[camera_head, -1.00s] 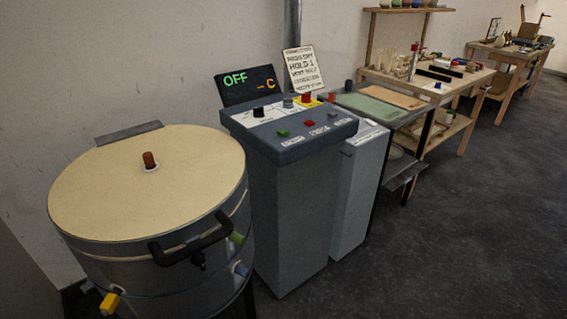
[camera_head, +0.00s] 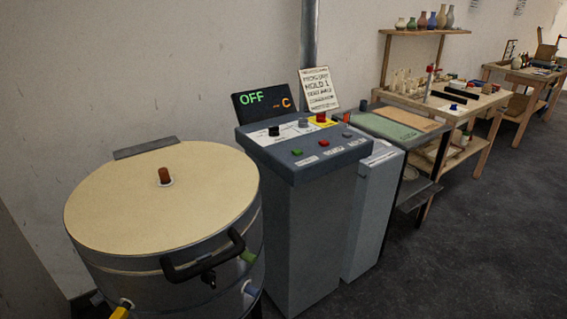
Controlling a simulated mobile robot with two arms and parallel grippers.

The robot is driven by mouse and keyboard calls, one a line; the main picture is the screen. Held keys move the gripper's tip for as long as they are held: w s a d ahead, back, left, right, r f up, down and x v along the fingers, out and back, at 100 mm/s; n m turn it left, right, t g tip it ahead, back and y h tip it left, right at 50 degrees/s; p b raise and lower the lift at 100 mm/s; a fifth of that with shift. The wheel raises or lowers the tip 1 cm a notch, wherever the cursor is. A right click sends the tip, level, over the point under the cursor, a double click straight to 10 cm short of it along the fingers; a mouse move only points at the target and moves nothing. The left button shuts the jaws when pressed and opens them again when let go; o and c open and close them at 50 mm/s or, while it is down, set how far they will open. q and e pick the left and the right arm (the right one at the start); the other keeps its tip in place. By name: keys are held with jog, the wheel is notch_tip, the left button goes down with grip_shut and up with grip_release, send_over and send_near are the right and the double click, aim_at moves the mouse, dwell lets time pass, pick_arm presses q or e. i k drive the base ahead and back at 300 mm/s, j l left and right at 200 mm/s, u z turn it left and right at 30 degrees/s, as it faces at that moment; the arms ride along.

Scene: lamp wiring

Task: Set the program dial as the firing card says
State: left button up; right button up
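The control console (camera_head: 305,160) is a grey pedestal in the middle of the head view. A black knob (camera_head: 274,130) stands on the left of its white top panel, and a grey knob (camera_head: 303,122) stands right of it; I cannot tell which is the program dial, nor read their settings. A red knob (camera_head: 320,117) sits on a yellow patch. The firing card (camera_head: 319,89) stands upright behind the panel; a line reads "HOLD 1", the rest is too small to read surely. The black display (camera_head: 264,102) reads "OFF" and "-C". Neither gripper is in view.
A round kiln (camera_head: 162,200) with a cream lid and black handle stands at left, close to the console. A grey cabinet (camera_head: 371,205) adjoins the console's right. Workbenches (camera_head: 440,110) with pottery line the wall. The dark floor at right is clear.

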aim_at(273, 130)
jog(key=i+l+u, duration=0.2)
jog(key=i, duration=0.3)
jog(key=i+l+u, duration=0.2)
jog(key=i+l, duration=0.15)
jog(key=i, duration=0.15)
